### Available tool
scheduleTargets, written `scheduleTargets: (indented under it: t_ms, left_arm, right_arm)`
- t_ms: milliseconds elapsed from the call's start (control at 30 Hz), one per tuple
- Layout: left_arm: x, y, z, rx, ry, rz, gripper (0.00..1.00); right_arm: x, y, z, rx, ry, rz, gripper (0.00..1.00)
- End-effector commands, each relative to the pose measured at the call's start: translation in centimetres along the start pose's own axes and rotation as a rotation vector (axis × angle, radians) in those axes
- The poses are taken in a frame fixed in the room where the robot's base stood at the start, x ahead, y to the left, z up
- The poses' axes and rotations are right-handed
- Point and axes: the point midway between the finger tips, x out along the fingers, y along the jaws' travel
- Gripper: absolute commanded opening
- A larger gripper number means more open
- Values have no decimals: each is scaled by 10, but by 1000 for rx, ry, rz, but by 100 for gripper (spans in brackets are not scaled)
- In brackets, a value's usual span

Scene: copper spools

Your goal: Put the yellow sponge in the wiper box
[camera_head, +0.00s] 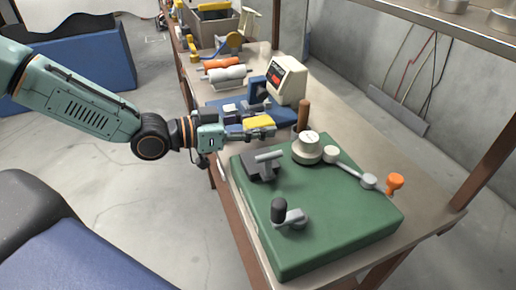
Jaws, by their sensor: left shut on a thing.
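The yellow sponge (259,121) is in my left gripper (262,130), over the near left part of the bench, by the back left corner of the green machine. The gripper is shut on the sponge, and its fingers hide the sponge's lower side. A grey open box (222,27) with yellow and black things in it stands at the far end of the bench; it looks like the wiper box, but I see no label. My right gripper is not in view.
A green machine (330,222) with knobs and an orange-tipped lever (396,182) fills the near bench. Behind the gripper stand a blue device with a cream display (288,80), white and orange rolls (226,76), and a blue and yellow tool (234,42). A shelf overhangs the right.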

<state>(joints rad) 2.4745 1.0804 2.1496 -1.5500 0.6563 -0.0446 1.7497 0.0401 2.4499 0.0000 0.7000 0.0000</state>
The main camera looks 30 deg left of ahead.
Motion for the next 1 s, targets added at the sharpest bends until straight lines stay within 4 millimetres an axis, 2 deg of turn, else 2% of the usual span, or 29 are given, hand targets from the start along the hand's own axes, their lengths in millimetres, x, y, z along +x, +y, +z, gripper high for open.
scheduleTargets:
  t_ms: [200,500,933,967,1000]
  left_arm:
    - [1,0,10,0,1,-1,17]
    - [6,0,44,0,0,0,17]
    - [7,0,46,0,1,0,17]
    - [7,0,46,0,1,0,39]
    - [7,0,46,0,2,-1,43]
  right_arm:
    - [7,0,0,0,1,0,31]
    - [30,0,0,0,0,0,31]
    - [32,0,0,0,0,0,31]
    - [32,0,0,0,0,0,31]
    - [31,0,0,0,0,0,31]
